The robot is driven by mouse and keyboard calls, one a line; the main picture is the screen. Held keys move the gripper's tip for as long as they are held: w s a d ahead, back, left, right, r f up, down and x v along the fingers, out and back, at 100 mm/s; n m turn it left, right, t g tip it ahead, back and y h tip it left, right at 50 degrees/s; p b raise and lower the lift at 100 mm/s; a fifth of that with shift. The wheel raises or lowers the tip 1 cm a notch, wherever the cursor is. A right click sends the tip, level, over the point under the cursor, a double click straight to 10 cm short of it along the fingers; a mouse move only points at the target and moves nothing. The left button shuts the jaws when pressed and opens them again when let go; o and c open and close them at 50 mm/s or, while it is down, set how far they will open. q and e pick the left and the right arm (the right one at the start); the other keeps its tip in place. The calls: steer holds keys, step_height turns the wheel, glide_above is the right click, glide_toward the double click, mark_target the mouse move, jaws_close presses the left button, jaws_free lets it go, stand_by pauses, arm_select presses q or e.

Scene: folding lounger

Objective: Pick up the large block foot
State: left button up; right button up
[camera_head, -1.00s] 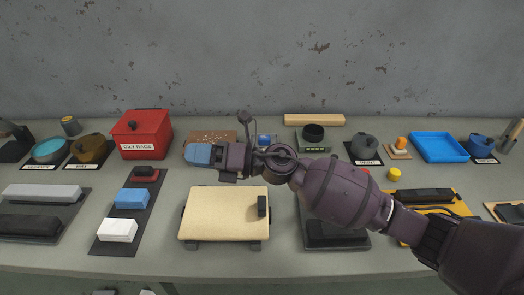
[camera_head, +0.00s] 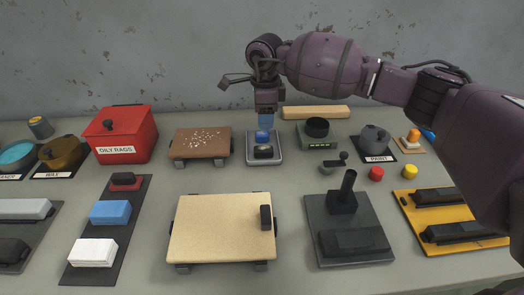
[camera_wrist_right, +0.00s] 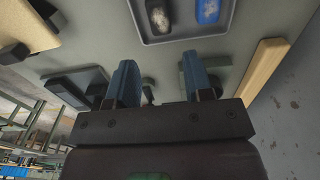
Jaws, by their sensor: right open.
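My right gripper (camera_head: 265,120) points down above a small grey tray (camera_head: 279,157) at the back middle of the bench. Its blue fingers are apart and empty in the right wrist view (camera_wrist_right: 160,78). The tray holds a dark block (camera_head: 263,152) and a blue piece (camera_head: 263,136); both also show at the top of the wrist view, the dark one with a pale speckled face (camera_wrist_right: 158,16) and the blue one (camera_wrist_right: 208,11) beside it. I cannot tell for sure which piece is the large block foot. My left gripper is not in view.
A tan board (camera_head: 215,228) stands in front, with a speckled brown board (camera_head: 200,143) left of the tray. A green-grey device (camera_head: 318,140) and a wooden bar (camera_head: 315,112) are to the right and behind. A black stand (camera_head: 345,250) is at front right.

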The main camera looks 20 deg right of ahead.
mark_target(264, 148)
step_height(264, 148, down, 11)
steer(key=shift+a+r+b, duration=0.15)
steer(key=shift+r+b, duration=0.05)
steer(key=shift+b, duration=0.45)
steer(key=shift+r, duration=0.1)
steer(key=c, duration=0.7)
